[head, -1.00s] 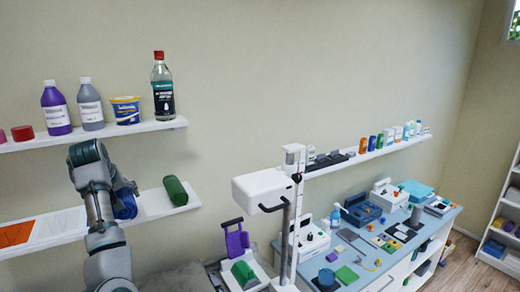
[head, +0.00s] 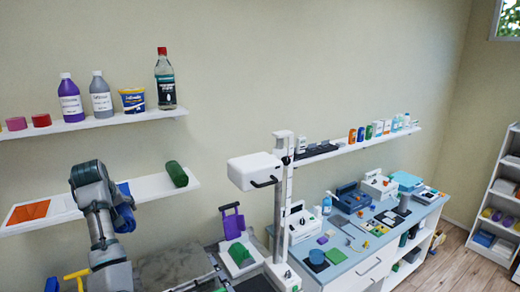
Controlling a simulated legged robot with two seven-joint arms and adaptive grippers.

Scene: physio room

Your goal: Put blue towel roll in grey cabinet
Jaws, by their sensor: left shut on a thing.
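The blue towel roll (head: 124,221) shows in the head view at the left, partly hidden behind my left arm. My left gripper (head: 120,209) is shut on it, though its fingers are mostly hidden by my own wrist. The roll appears in front of the lower wall shelf's front edge. I cannot clearly pick out a grey cabinet; a pale cabinet (head: 362,277) with a blue-grey top stands at the lower right. My right gripper is out of view.
The lower wall shelf (head: 152,187) bears a green roll (head: 177,174) and an orange piece (head: 28,211). The upper shelf (head: 95,122) holds bottles and a tub. A white wheeled-looking stand (head: 255,170) rises between the shelf and the cabinet. A white shelf unit (head: 497,220) stands far right.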

